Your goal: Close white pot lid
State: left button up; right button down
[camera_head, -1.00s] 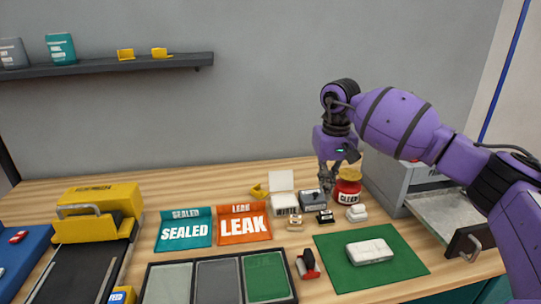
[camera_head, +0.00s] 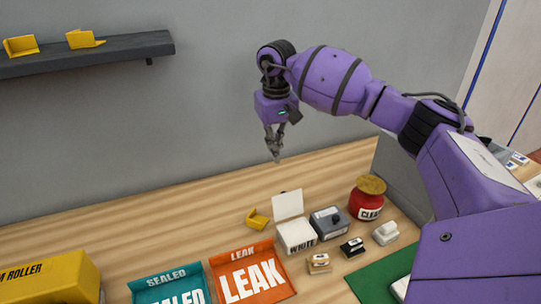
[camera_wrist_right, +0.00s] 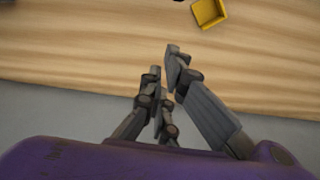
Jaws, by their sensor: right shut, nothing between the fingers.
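The white pot (camera_head: 297,236) is a small square box marked WHITE, standing on the wooden table in the head view. Its lid (camera_head: 288,205) stands up, open, at the back edge. My right gripper (camera_head: 277,158) is above the back of the table, up and behind the pot, pointing down and touching nothing. It is shut and empty; its fingers also show in the right wrist view (camera_wrist_right: 166,82). The pot is not visible in the right wrist view. My left gripper is out of view.
A grey pot (camera_head: 330,223) and a red jar (camera_head: 368,200) stand right of the white pot. A yellow holder (camera_head: 258,219) lies left; it may be the yellow piece in the wrist view (camera_wrist_right: 208,12). The orange LEAK tray (camera_head: 251,275) lies in front. A shelf (camera_head: 90,53) hangs at left.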

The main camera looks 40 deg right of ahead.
aim_at(286, 204)
pick_arm(q)
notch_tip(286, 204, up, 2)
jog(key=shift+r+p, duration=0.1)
jog(key=shift+p, duration=1.15)
pick_arm(e)
jog(key=s+f, duration=0.3)
jog(key=f, duration=0.4)
jog(key=shift+s+a+f, duration=0.25)
jog(key=shift+a+f, duration=0.05)
jog(key=shift+a, duration=0.15)
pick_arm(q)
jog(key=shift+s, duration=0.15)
